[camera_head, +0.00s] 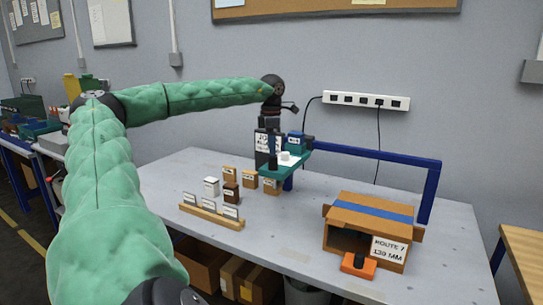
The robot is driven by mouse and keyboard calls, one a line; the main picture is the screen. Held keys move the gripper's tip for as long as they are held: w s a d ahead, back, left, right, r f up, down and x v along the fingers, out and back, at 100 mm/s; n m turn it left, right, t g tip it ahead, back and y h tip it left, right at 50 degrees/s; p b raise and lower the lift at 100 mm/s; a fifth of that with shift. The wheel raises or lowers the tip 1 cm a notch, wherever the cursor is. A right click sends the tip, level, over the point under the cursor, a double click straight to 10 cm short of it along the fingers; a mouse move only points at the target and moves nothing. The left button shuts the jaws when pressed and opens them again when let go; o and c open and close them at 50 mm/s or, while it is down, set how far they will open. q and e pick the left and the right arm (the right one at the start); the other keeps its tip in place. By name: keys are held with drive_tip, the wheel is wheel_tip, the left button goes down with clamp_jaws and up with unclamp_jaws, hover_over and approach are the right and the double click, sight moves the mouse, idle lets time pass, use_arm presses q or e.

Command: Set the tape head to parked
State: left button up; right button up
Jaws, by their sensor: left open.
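A teal head unit (293,168) with a white roll (286,156) sits at the left end of a blue overhead frame (375,155); I take it to be the tape head. A small blue and teal block (297,141) is on top of it. My left gripper (272,155) reaches down from the dark wrist, at the left side of the head unit. It is open, but its fingers are dark and small and partly merge with a dark panel with a white label behind them. I cannot tell whether they touch the unit. No parked mark is readable. My right gripper is out of view.
A carton (372,218) with blue tape and a route label stands at the right. An orange block with a black knob (358,265) is at its front. Several small boxes and a wooden card rack (211,216) are on the left. The table's (290,235) front middle is clear.

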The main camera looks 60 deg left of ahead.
use_arm(q)
drive_tip(key=shift+r, duration=1.3)
